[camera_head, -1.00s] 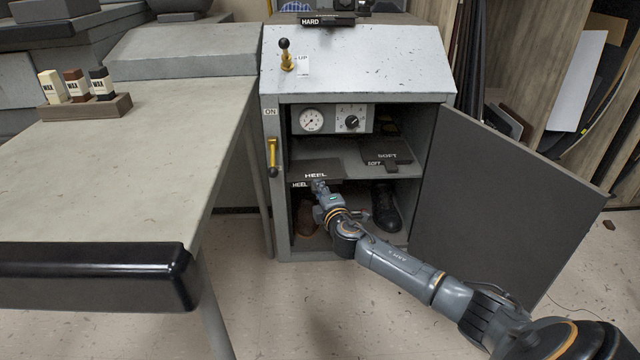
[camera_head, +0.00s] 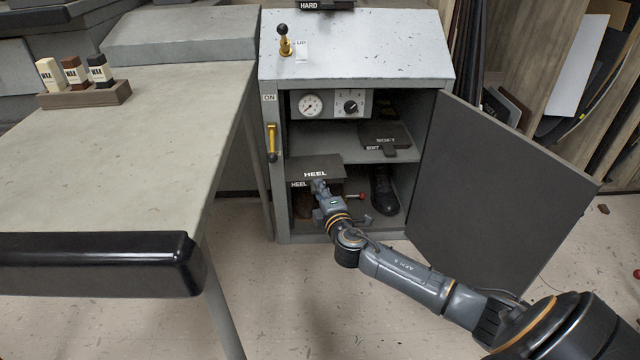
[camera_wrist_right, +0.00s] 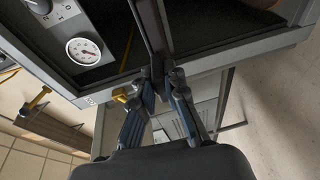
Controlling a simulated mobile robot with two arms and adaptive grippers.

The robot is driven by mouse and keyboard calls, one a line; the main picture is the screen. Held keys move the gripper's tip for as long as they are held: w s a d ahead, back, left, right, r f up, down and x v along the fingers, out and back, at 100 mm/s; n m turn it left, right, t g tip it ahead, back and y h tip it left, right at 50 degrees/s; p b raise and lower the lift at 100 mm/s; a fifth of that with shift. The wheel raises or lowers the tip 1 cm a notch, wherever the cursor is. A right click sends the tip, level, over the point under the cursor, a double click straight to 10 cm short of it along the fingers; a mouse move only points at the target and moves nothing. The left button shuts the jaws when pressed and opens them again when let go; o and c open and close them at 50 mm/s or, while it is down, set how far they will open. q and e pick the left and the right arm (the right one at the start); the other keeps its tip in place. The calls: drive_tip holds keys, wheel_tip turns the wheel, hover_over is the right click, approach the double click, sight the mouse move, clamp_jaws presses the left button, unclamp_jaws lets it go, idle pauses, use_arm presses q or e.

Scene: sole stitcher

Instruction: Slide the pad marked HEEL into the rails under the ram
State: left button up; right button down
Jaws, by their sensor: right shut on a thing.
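The dark pad marked HEEL (camera_head: 315,167) juts out over the front edge of the shelf in the open cabinet. My right gripper (camera_head: 319,186) is shut on its front end, where the small HEEL label shows. In the right wrist view, the fingers (camera_wrist_right: 160,86) pinch a dark flat piece, seen nearly edge-on. A pad marked SOFT (camera_head: 386,136) lies on the shelf to the right. A pad marked HARD (camera_head: 322,4) is on top, cut by the frame edge. I cannot make out the ram or rails. My left gripper is not in view.
The grey cabinet door (camera_head: 500,190) stands open on the right. The workbench (camera_head: 120,150) with wax bottles is at left.

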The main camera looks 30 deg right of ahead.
drive_tip(key=s+a+p, duration=0.1)
drive_tip(key=s+a, duration=0.3)
drive_tip(key=s, duration=0.3)
drive_tip(key=shift+r+p, duration=0.15)
drive_tip(key=shift+p, duration=0.2)
idle(0.4)
drive_tip(key=shift+a, duration=0.15)
idle(0.9)
